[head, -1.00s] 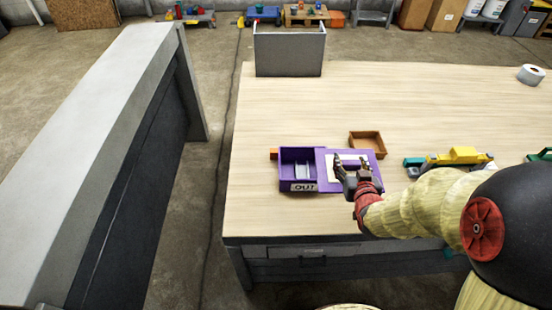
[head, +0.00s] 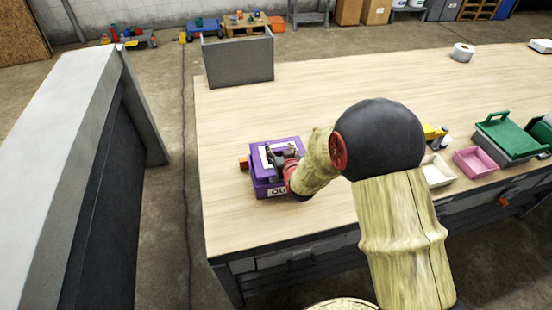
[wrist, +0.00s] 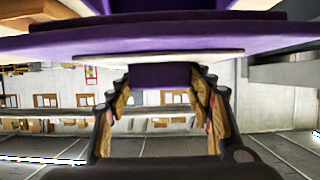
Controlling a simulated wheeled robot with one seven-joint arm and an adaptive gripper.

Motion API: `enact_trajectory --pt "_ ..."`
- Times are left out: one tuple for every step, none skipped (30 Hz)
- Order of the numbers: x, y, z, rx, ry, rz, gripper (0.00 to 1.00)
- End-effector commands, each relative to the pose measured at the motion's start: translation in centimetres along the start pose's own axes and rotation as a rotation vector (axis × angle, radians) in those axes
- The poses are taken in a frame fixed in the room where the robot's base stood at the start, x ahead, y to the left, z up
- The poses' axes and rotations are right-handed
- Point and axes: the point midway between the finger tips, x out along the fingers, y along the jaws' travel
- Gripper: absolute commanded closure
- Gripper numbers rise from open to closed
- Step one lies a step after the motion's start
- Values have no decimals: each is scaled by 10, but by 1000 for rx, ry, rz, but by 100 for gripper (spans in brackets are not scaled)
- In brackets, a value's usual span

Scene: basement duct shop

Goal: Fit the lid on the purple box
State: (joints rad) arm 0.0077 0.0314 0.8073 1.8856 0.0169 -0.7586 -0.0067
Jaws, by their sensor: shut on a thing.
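The purple box (head: 268,189) stands on the workbench near its left side, with a partly covered label on its front. The purple lid (head: 290,142), with a pale panel on top, lies over the box opening and hides the inside. My gripper (head: 279,157) is shut on the lid's handle from above. In the wrist view the purple handle (wrist: 160,75) is between my fingertips, and the lid (wrist: 60,45) spans the picture with the box beyond it. I cannot tell whether the lid is fully seated or slightly above the rim.
An orange block (head: 243,163) is left of the box. A grey upright panel (head: 239,64) stands at the bench's back left. White (head: 437,172) and pink trays (head: 475,162) and a green-lidded box (head: 505,137) are right, beyond my arm. The bench (head: 225,125) behind the box is clear.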

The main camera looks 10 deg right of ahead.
Motion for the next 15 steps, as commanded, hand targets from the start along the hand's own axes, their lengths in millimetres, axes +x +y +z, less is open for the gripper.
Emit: enact_trajectory --pt "8 -3 5 0 1 -1 77" --pt "11 -4 7 -1 1 -1 77" --pt "15 -5 8 -1 1 -1 77" --pt "17 -6 9 -1 2 -1 77" --pt "19 -6 10 -1 2 -1 77" --pt "20 -6 10 0 2 -1 77" --pt "21 -7 11 0 2 -1 77" --pt "22 -7 12 0 2 -1 77" --pt "24 -8 13 0 2 -1 77" --pt "26 -8 14 0 2 -1 77" --pt "29 -9 16 0 2 -1 77" --pt "31 -9 21 0 1 0 77" --pt "32 -9 26 0 0 0 77" --pt "34 -9 31 0 0 0 77" --pt "36 -9 36 0 -1 0 77"
